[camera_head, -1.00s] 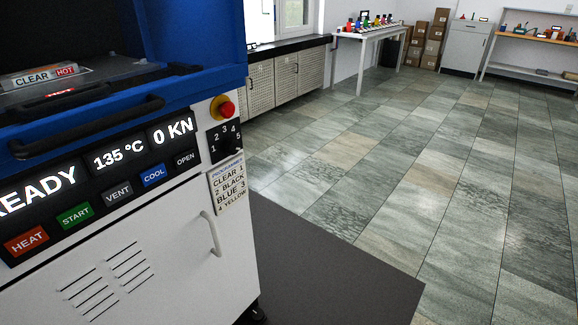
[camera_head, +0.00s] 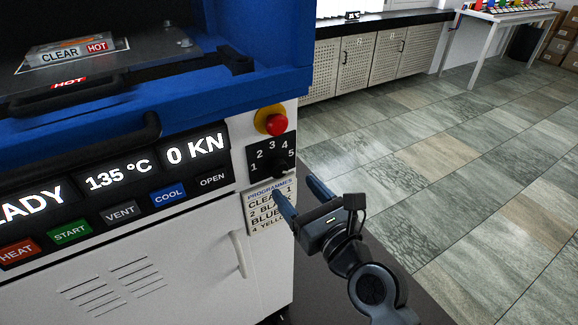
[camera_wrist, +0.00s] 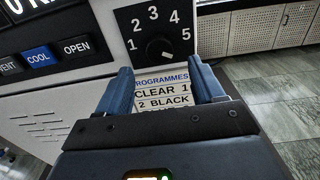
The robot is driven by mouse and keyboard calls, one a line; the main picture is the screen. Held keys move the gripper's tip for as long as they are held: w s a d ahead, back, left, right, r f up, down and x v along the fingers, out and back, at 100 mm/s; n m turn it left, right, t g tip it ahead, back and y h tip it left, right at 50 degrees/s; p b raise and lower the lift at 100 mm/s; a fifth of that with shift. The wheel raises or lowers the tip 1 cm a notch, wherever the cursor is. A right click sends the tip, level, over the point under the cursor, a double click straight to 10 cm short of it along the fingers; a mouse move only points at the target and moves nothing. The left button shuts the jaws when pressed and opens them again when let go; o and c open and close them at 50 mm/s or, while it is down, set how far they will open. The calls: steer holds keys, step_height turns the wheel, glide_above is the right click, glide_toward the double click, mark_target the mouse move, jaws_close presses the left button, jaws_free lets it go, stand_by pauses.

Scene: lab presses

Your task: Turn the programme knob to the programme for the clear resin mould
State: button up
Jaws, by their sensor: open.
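The black programme knob (camera_head: 281,167) sits on a dark dial plate (camera_head: 259,173) numbered 1 to 5 on the press front. In the wrist view the round knob (camera_wrist: 158,49) shows a small pale mark on its lower right side; I cannot tell for sure which number it points at. The programme card (camera_head: 259,215) below pairs CLEAR with 1 in the wrist view (camera_wrist: 163,92). A mould labelled CLEAR (camera_head: 72,50) lies in the press, beside HOT labels. My gripper (camera_head: 296,188) is open and empty, its blue fingers just below the knob and apart from it.
A red emergency button (camera_head: 275,123) juts out above the dial. A button row with START (camera_head: 69,232) and a door handle (camera_head: 238,254) are on the press front. The floor (camera_head: 440,150) to the right is clear, with cabinets (camera_head: 345,66) behind.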

mark_target(280, 172)
steer(key=x, duration=0.6)
steer(key=shift+w+a, duration=0.15)
steer(key=shift+a, duration=0.05)
steer(key=shift+c, duration=0.3)
steer(key=c, duration=1)
